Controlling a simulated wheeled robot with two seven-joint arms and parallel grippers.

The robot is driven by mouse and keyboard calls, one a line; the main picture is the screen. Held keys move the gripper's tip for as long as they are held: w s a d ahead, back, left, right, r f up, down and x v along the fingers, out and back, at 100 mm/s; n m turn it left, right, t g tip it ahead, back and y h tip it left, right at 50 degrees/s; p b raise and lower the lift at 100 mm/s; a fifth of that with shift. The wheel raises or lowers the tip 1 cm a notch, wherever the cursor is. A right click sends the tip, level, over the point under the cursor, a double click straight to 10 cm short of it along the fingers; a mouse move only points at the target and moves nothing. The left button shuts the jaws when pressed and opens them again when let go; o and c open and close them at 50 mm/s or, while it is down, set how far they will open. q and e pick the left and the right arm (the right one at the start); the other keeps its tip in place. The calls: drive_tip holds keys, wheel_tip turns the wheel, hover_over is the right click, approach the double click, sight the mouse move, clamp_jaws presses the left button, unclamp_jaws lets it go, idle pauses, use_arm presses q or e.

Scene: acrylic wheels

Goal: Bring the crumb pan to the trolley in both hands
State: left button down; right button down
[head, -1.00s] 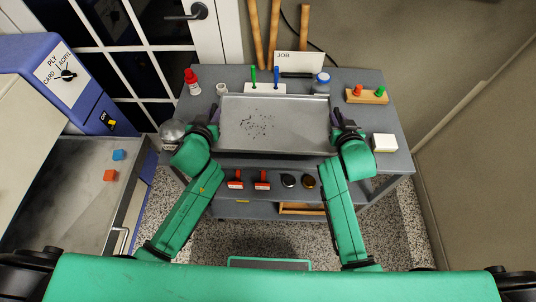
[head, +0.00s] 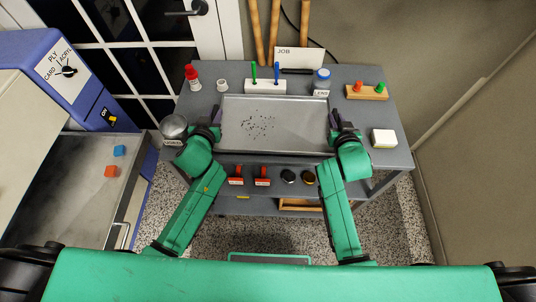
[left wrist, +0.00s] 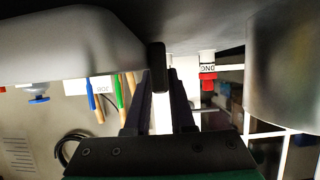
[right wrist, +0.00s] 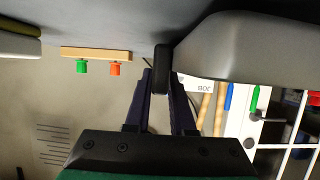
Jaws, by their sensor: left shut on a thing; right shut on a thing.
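The crumb pan (head: 298,125) is a grey rectangular metal tray with dark crumbs on its left half. It is over the middle of the grey trolley top (head: 368,115), looking level; I cannot tell if it touches the top. My left gripper (head: 217,116) is shut on its left rim and my right gripper (head: 334,119) on its right rim. The pan's side shows in the left wrist view (left wrist: 60,45) and the right wrist view (right wrist: 250,50), beside the left fingers (left wrist: 161,75) and right fingers (right wrist: 162,72).
Stamps (head: 262,176) lie on the lower shelf. A blue machine (head: 75,90) is left.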

use_arm(q)
drive_tip(key=shift+a+f, duration=0.35)
drive_tip(key=shift+f, duration=0.1)
use_arm(e)
drive_tip(key=shift+d+f, duration=0.3)
drive_tip(key=shift+f, duration=0.1)
use_arm(q)
drive_tip(key=c, duration=1.1)
unclamp_jaws()
drive_tip(key=shift+f, duration=0.1)
use_arm(e)
drive_tip(key=shift+f, duration=0.1)
use_arm(q)
drive_tip(key=o, duration=0.4)
drive_tip(key=shift+d, duration=0.15)
use_arm(e)
drive_tip(key=c, duration=0.7)
unclamp_jaws()
drive_tip(key=shift+a, duration=0.1)
drive_tip(key=shift+s+a, duration=0.1)
use_arm(q)
drive_tip(key=shift+d, duration=0.1)
drive_tip(key=shift+s, duration=0.1)
drive_tip(key=shift+v, duration=4.5)
